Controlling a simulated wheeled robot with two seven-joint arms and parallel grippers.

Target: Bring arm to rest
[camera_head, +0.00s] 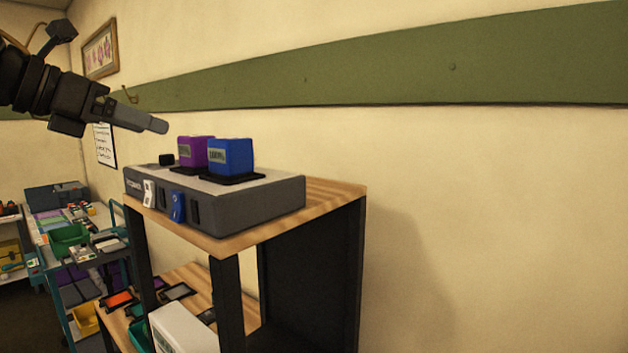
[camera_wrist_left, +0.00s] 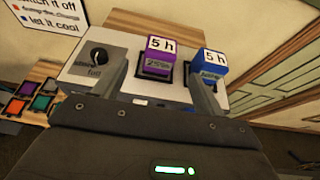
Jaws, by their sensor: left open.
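My left gripper (camera_head: 157,126) reaches in from the left in the head view, above and left of a grey device (camera_head: 240,204) on a wooden-topped stand. It is open and empty; in the left wrist view its two fingers (camera_wrist_left: 160,90) are spread apart, pointing toward the device. A purple block (camera_head: 195,152) and a blue block (camera_head: 231,157) sit on dark pads on the device, apart from the fingertips in the head view. In the left wrist view the purple block (camera_wrist_left: 157,58) and the blue block (camera_wrist_left: 212,64) each show a "5 h" label. My right gripper is not in view.
The stand's wooden top (camera_head: 335,189) has a bare right end. Its lower shelf holds several small coloured pads and a white box (camera_head: 182,330). A teal cart (camera_head: 85,240) with bins stands at the left. The wall at the right is clear.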

